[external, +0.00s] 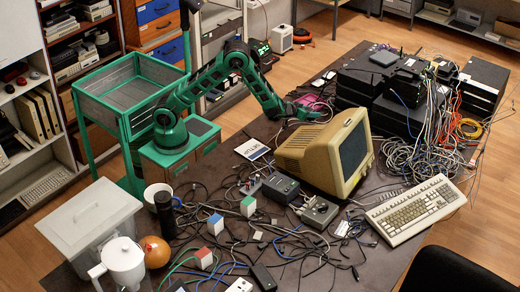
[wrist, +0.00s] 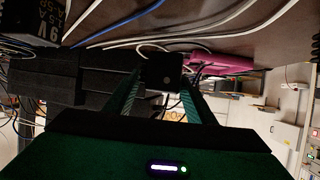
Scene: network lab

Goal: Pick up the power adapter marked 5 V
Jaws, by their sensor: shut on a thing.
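My gripper (external: 301,110) is low over the table behind the beige CRT monitor, with its fingertips partly hidden in the external view. In the wrist view, my gripper (wrist: 162,85) has its two green fingers on either side of a small black box-shaped adapter (wrist: 162,70) and is shut on it. No voltage marking can be read on its visible face. Another black adapter (wrist: 28,35) at the upper left of the wrist view carries large white characters that look like 9 V, partly cut off. I cannot tell whether the held adapter touches the table.
The beige monitor (external: 310,158) stands just in front of my gripper. A magenta object (wrist: 222,62) lies beside the held adapter. White and blue cables (wrist: 160,22) run close by. Stacked black equipment (external: 405,95) and tangled cables stand to the right. A keyboard (external: 415,208) lies at the front right.

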